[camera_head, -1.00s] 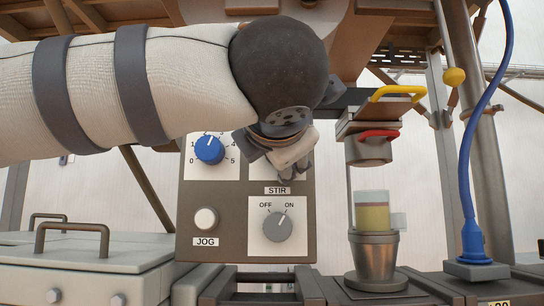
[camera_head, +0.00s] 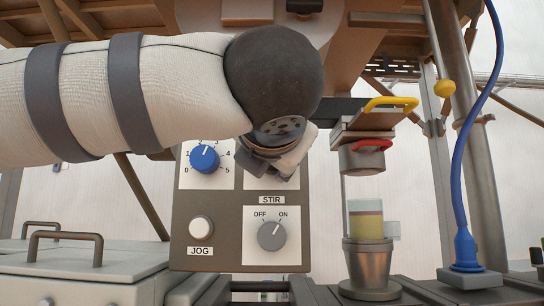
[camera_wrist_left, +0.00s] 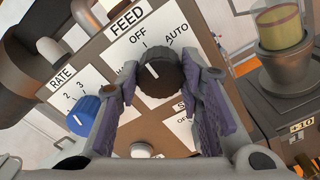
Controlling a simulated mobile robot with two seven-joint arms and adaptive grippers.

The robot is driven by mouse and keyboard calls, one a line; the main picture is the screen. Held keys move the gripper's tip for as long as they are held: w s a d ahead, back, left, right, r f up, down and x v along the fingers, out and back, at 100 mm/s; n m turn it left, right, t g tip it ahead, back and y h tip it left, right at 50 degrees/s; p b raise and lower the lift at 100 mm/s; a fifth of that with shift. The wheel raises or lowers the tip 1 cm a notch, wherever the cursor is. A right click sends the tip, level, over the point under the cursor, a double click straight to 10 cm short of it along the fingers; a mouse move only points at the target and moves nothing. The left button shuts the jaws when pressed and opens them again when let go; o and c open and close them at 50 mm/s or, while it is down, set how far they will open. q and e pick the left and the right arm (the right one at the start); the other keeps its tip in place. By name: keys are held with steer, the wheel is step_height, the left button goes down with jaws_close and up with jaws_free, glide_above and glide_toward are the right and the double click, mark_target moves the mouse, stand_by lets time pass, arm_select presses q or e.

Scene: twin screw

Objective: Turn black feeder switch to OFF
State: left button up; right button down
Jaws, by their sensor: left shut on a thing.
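The black feeder switch (camera_wrist_left: 158,72) is a round knob under the FEED label in the left wrist view. Its white pointer line points up toward the OFF mark. AUTO is printed to its right, and a label on the left is mostly hidden by a finger. My left gripper (camera_wrist_left: 168,82) is shut on the knob, one finger on each side. In the head view my left gripper (camera_head: 280,160) is in front of the panel's upper right, and my wrist hides the black switch there. My right gripper is not in view.
A metal cup (camera_head: 368,262) stands right of the panel. A lidded box (camera_head: 70,262) is at lower left.

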arm_select(q)
steer(key=o, duration=1.2)
steer(key=shift+w, duration=0.2)
steer(key=shift+c, duration=0.2)
steer(key=shift+s, duration=0.1)
step_height(320, 180, up, 10)
steer(key=shift+a, duration=0.1)
